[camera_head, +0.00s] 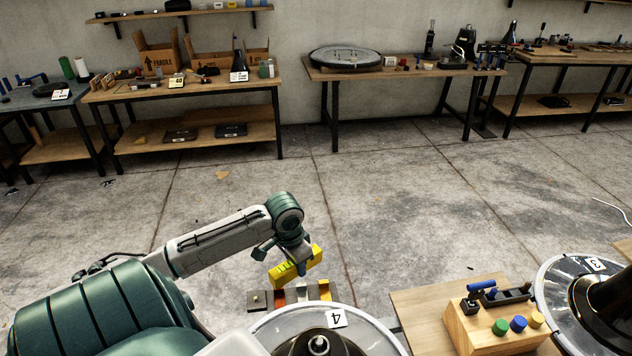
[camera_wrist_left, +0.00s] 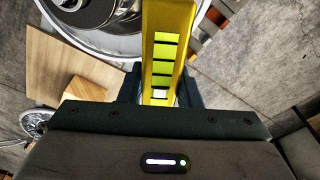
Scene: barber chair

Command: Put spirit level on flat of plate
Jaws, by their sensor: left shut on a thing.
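The spirit level is yellow with bright vial windows (camera_head: 296,267). My left gripper (camera_head: 300,262) is shut on it and holds it in the air, tilted in the head view, near a round plate. In the left wrist view the level (camera_wrist_left: 167,50) stands out from between the dark fingers (camera_wrist_left: 160,88). The plate with a card marked 4 (camera_head: 270,328) is at the bottom centre, with a dark hub in its middle. Another round plate with a card marked 3 (camera_head: 560,290) is at the right. My right gripper is not in view.
A row of small coloured blocks (camera_head: 290,296) lies just behind the near plate. A wooden block with coloured knobs (camera_head: 480,332) sits on a wooden board (camera_head: 420,310) between the two plates. Workbenches (camera_head: 180,92) stand along the far wall; the concrete floor between is mostly clear.

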